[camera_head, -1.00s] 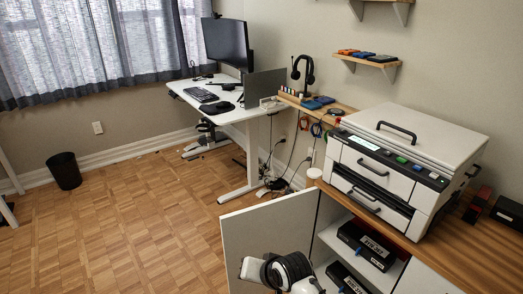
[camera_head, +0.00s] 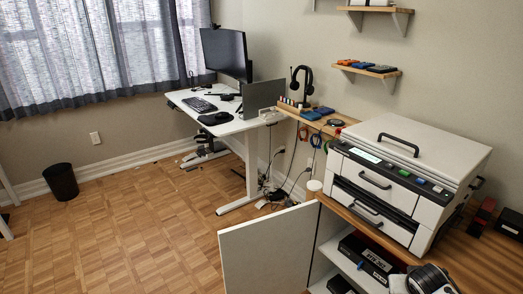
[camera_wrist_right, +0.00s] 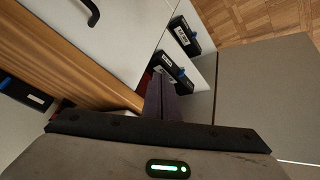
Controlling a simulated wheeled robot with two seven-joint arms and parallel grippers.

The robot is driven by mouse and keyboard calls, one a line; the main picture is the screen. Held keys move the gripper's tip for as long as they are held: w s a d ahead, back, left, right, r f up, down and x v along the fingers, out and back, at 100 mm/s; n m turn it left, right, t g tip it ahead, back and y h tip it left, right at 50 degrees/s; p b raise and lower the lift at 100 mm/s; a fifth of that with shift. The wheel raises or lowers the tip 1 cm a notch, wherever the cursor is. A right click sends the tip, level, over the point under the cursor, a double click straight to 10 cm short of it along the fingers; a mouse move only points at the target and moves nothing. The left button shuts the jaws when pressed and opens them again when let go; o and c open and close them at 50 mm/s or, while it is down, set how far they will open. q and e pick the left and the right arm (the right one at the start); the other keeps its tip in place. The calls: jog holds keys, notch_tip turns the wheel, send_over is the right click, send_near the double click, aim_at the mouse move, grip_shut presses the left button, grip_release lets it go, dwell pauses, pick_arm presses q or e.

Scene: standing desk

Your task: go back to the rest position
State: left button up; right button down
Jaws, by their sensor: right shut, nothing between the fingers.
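My right gripper shows in the right wrist view (camera_wrist_right: 163,95) with its dark fingers together and nothing held between them. It is in the air in front of the open cabinet, with the shelf boxes beyond the fingertips. In the head view only a black and white part of my right arm shows at the bottom right edge, in front of the wooden counter; its fingers are out of that picture. My left gripper and arm are in no view.
The cabinet door (camera_head: 267,249) stands open, with black labelled boxes (camera_head: 368,258) on the shelf inside. A white machine (camera_head: 395,185) stands on the wooden counter (camera_head: 470,262). A white desk (camera_head: 215,103) and a black bin (camera_head: 61,181) are farther back.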

jog(key=d+r, duration=0.1)
jog(key=d, duration=0.3)
jog(key=s+a+f+n+t+y, duration=0.1)
jog(key=s+a+f+n, duration=0.3)
jog(key=s, duration=0.3)
jog(key=s+a+f+n+y, duration=0.1)
jog(key=s+a+f, duration=0.35)
jog(key=s, duration=0.35)
jog(key=s+a+r+n+t+y, duration=0.1)
jog(key=s+a+n+y, duration=0.1)
jog(key=s+a, duration=0.35)
jog(key=s+a+r+n+y, duration=0.1)
jog(key=s+a+n, duration=0.1)
jog(key=s, duration=0.6)
jog(key=w+a+m+y, duration=0.1)
jog(key=a+m, duration=0.4)
jog(key=a, duration=0.7)
jog(key=shift+a+r+t, duration=0.15)
jog(key=shift+a+t, duration=0.2)
jog(key=shift+t, duration=0.05)
jog(key=shift+w+a, duration=0.1)
jog(key=shift+w, duration=0.1)
